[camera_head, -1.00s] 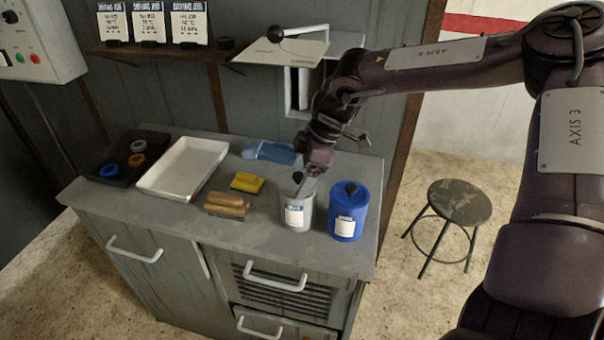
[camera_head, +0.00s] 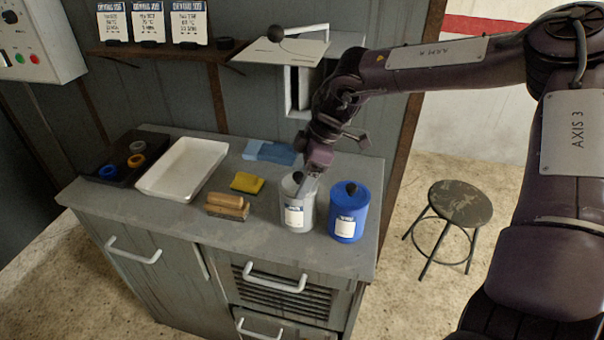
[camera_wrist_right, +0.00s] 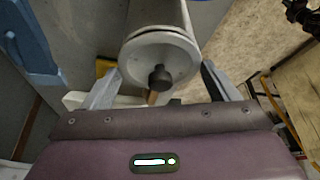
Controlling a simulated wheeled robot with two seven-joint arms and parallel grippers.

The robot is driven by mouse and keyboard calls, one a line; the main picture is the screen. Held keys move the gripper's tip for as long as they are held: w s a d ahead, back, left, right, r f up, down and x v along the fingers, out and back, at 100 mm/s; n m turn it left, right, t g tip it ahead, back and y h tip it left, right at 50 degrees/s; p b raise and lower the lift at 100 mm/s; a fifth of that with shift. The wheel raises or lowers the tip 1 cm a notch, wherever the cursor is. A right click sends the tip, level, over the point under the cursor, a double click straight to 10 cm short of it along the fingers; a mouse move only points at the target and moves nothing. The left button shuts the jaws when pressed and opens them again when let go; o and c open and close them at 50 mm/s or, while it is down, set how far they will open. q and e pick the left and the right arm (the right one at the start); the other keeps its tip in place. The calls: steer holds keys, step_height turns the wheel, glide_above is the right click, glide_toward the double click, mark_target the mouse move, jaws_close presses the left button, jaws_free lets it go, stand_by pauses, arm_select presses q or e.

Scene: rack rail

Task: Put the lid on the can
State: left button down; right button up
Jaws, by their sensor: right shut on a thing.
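A pale grey can (camera_head: 297,215) with a white and blue label stands upright near the front of the bench. My right gripper (camera_head: 303,188) points down at its top and also shows in the right wrist view (camera_wrist_right: 160,84). The finger partly hides the lid in the head view. My left gripper is not in view.
A blue lidded can (camera_head: 348,213) stands close on the right. A wooden brush (camera_head: 227,206), yellow sponge (camera_head: 247,183), blue cloth (camera_head: 270,152), white tray (camera_head: 182,168) and dark tray (camera_head: 127,165) lie left and behind. A stool (camera_head: 459,205) stands right of the bench.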

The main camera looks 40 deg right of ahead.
steer(key=o, duration=0.9)
steer(key=shift+r, duration=0.15)
steer(key=shift+r+p, duration=1.75)
steer(key=shift+r, duration=1.65)
jaws_close()
